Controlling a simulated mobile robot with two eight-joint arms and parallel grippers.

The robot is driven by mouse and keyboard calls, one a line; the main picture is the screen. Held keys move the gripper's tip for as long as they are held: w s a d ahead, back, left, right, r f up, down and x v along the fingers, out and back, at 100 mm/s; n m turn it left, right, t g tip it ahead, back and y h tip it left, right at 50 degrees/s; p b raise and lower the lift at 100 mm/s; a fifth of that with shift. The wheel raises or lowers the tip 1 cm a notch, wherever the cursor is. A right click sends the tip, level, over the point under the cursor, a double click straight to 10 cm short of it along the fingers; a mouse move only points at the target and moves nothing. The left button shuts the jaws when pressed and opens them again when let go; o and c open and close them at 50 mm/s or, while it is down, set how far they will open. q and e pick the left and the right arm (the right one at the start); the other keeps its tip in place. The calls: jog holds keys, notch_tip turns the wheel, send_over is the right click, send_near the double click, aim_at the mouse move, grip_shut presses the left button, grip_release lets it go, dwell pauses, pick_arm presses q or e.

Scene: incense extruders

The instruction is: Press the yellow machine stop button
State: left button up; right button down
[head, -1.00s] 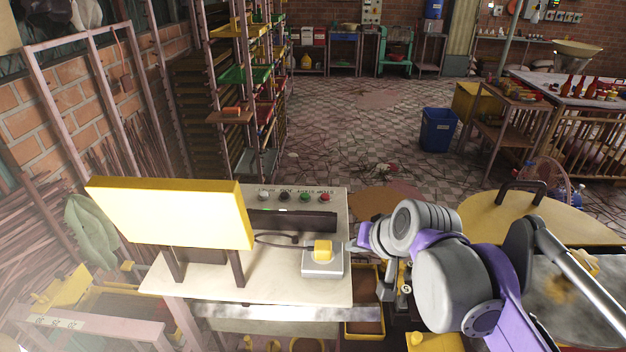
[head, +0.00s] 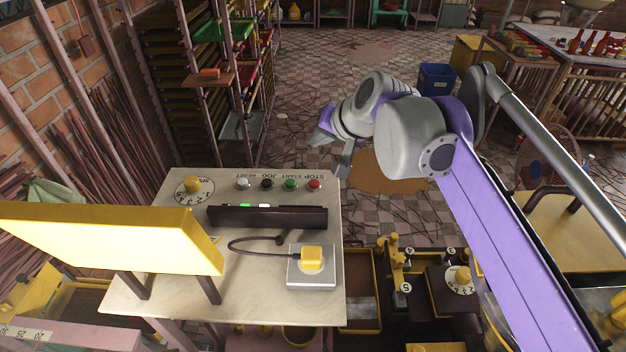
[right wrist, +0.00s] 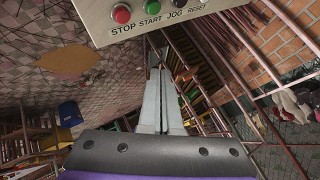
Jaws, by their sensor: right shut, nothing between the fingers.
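The cream machine top (head: 190,275) carries a row of white, black, green and red buttons along its far edge. The red button (head: 314,184) sits at the right end beside the STOP label. It also shows in the right wrist view (right wrist: 122,14), near the top edge. A yellow block-shaped knob (head: 312,257) sits on a grey box nearer me. My right gripper (head: 343,160) is shut and empty, just beyond and right of the red button, apart from it. In the right wrist view its closed fingers (right wrist: 158,74) point below the button panel. My left gripper is not in view.
A yellow panel (head: 110,237) stands at the left of the machine top. A dark slotted bar (head: 268,216) lies between the buttons and the grey box (head: 311,280). A rack (head: 210,80) stands behind at left. Floor beyond the machine is open.

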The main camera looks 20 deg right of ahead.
jog(key=b, duration=0.6)
send_over(316, 186)
notch_tip(316, 186, down, 7)
jog(key=shift+f, duration=0.9)
jog(key=shift+f, duration=0.2)
dwell(1.0)
jog(key=shift+f, duration=0.25)
jog(key=shift+f+b, duration=0.3)
jog(key=shift+f, duration=0.2)
dwell(0.7)
jog(key=shift+r, duration=0.1)
jog(key=shift+r+p, duration=0.8)
jog(key=shift+p, duration=0.1)
